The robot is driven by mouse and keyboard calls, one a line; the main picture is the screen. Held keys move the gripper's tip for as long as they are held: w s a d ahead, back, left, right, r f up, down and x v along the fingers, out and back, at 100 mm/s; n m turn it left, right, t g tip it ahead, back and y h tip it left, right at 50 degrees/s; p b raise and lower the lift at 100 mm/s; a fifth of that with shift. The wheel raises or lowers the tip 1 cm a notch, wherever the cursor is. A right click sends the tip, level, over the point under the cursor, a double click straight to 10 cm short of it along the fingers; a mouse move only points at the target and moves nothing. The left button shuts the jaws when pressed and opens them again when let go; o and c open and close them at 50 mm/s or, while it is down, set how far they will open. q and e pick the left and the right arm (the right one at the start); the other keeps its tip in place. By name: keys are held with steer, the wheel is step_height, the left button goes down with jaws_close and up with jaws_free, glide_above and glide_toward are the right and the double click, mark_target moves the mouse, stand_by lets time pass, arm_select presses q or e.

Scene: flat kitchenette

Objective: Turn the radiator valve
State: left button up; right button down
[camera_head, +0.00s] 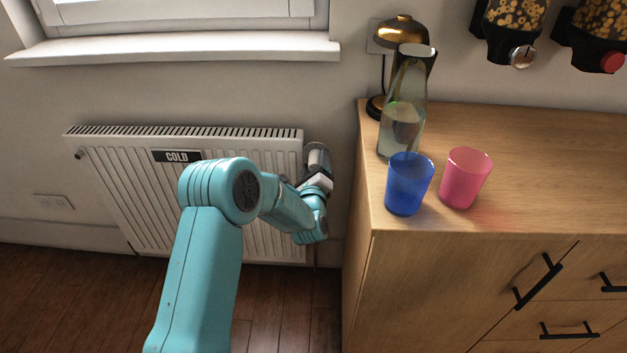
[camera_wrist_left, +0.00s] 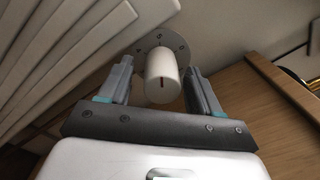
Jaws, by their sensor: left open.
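The white radiator (camera_head: 125,190) with a black "COLD" label (camera_head: 177,156) hangs on the wall under the window. The radiator valve (camera_head: 317,156) is at its upper right end, partly hidden by my gripper in the head view. My left gripper (camera_head: 317,178) is at the valve. In the left wrist view, the left gripper (camera_wrist_left: 160,88) is open, with one finger on each side of the valve and visible gaps between. My right gripper is not in view.
A wooden cabinet (camera_head: 520,150) stands close to the right of the valve. On it are a glass carafe (camera_head: 402,125), a blue cup (camera_head: 408,188), a pink cup (camera_head: 466,178) and a brass lamp (camera_head: 400,32). The window sill (camera_head: 180,47) juts out above the radiator.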

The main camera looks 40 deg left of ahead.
arm_select(q)
steer(key=p+v, duration=0.1)
steer(key=v, duration=1.4)
steer(key=shift+s, duration=0.3)
steer(key=shift+d, duration=0.15)
